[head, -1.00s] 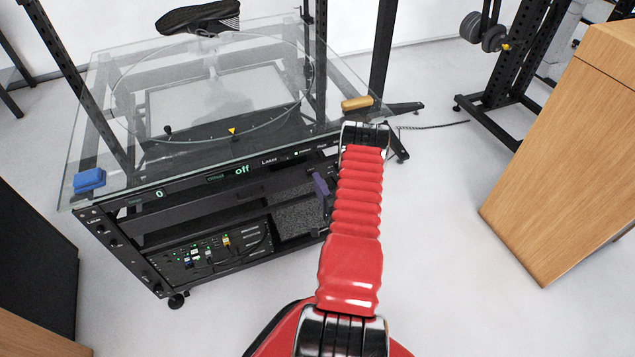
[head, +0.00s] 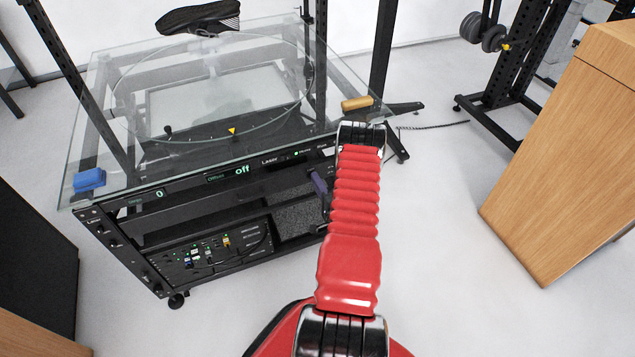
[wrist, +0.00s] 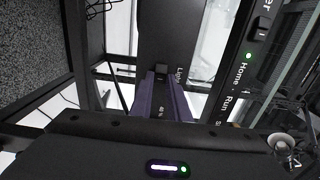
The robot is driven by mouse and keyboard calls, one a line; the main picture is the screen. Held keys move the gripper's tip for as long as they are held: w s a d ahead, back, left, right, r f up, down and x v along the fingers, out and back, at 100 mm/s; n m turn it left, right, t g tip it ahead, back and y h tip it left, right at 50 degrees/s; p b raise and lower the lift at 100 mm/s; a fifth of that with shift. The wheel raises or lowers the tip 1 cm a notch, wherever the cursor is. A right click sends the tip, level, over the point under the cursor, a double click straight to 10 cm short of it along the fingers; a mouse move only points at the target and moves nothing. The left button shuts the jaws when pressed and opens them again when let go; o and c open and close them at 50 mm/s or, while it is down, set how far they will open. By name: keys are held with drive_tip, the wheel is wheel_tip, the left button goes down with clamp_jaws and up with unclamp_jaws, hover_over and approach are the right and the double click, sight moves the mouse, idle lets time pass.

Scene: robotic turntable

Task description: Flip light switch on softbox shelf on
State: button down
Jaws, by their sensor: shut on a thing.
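The light switch (wrist: 162,69) is a small dark rocker beside the word "Light" on a black panel (wrist: 165,30) in the wrist view. My gripper (wrist: 161,80) has purple fingers that reach to this panel, and their tips are closed on the switch. The fingers hide part of it, so I cannot tell its on or off position. In the head view my gripper (head: 319,184) is a small purple shape at the right end of the black turntable frame, partly behind my red arm. The switch cannot be made out there.
A glass top (head: 90,125) covers the frame, with a blue block (head: 89,180) and a yellow-handled thing (head: 357,103) on it. Another switch (wrist: 262,28) sits on the neighbouring panel marked "Home" and "Run". A wooden box (head: 565,150) stands right, with clear floor between.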

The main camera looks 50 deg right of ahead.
drive_tip(key=shift+d+f+n+t+y, duration=0.15)
drive_tip(key=shift+n+t+y, duration=0.35)
drive_tip(key=shift+n+y, duration=0.3)
drive_tip(key=shift+s, duration=0.1)
drive_tip(key=c, duration=1.7)
unclamp_jaws()
drive_tip(key=v, duration=1.3)
drive_tip(key=shift+s, duration=0.35)
